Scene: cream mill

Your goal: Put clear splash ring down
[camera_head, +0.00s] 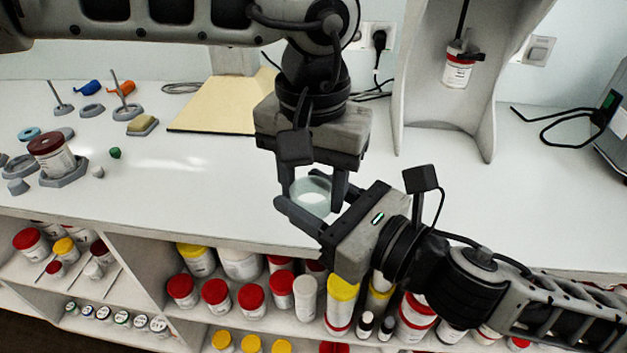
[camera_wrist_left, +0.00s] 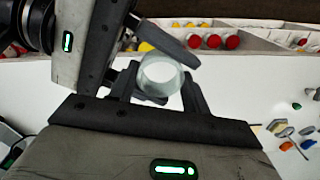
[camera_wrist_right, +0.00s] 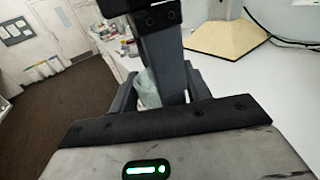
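The clear splash ring (camera_head: 312,196) is a pale, see-through ring held above the front part of the white counter. My left gripper (camera_head: 314,186) points down over it, one finger on each side. In the left wrist view the ring (camera_wrist_left: 161,76) sits between these fingers and appears to touch them. My right gripper (camera_head: 318,207) comes from the lower right, its fingers also lying along both sides of the ring. In the right wrist view the ring (camera_wrist_right: 149,88) is partly hidden by a left gripper finger. Both grippers seem closed on it.
The counter (camera_head: 225,205) is clear around the grippers. A red-lidded jar (camera_head: 52,157) and small stands are at the left. A beige board (camera_head: 215,105) lies behind. Shelves below hold several jars (camera_head: 215,297). A grey stand (camera_head: 445,95) with a hanging jar is at the back right.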

